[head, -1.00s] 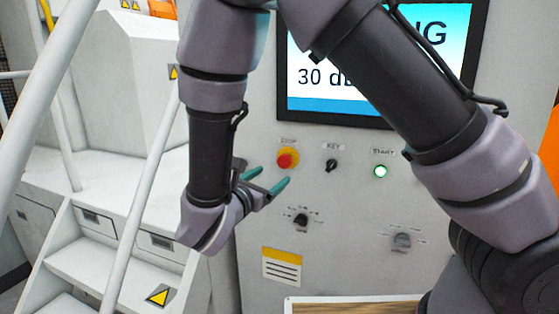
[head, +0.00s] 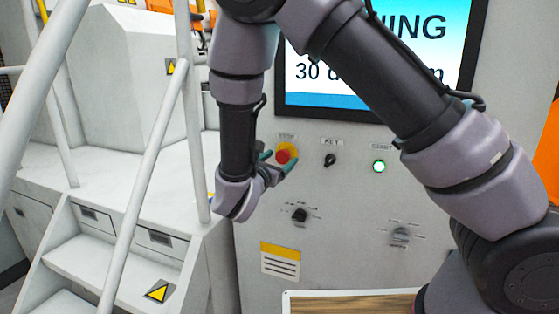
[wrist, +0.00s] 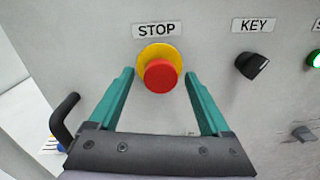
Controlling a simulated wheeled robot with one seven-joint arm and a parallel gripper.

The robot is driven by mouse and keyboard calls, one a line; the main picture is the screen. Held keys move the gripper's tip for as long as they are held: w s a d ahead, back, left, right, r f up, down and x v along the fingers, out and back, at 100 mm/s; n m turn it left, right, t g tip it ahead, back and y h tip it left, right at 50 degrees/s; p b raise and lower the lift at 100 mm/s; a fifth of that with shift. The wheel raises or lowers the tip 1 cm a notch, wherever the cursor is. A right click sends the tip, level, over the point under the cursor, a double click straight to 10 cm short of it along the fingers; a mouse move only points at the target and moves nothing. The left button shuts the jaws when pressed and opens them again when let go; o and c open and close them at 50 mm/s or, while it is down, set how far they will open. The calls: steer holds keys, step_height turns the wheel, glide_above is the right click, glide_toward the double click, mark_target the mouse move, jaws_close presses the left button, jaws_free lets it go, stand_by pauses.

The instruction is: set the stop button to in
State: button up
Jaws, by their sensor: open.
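The stop button is a red mushroom head (head: 283,157) on a yellow ring, under a STOP label on the grey panel. In the wrist view the red head (wrist: 160,76) stands out from its yellow collar. My gripper (head: 278,160) is open at the button in the head view. In the wrist view its two teal fingers (wrist: 160,85) lie to the left and right of the red head, with a gap on each side. Whether the fingertips touch the panel, I cannot tell.
A black key switch (head: 330,160) and a lit green start button (head: 379,166) sit to the right of the stop button. Two rotary knobs (head: 299,215) (head: 400,235) are lower down. A screen (head: 300,100) is above, partly behind my arm. White stairs with railings (head: 140,180) stand at the left.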

steer(key=shift+c, duration=0.4)
jaws_close()
steer(key=shift+w+d, duration=0.2)
steer(key=shift+w, duration=0.3)
steer(key=shift+o, duration=0.4)
jaws_free()
steer(key=v, duration=1)
steer(key=shift+s, duration=0.35)
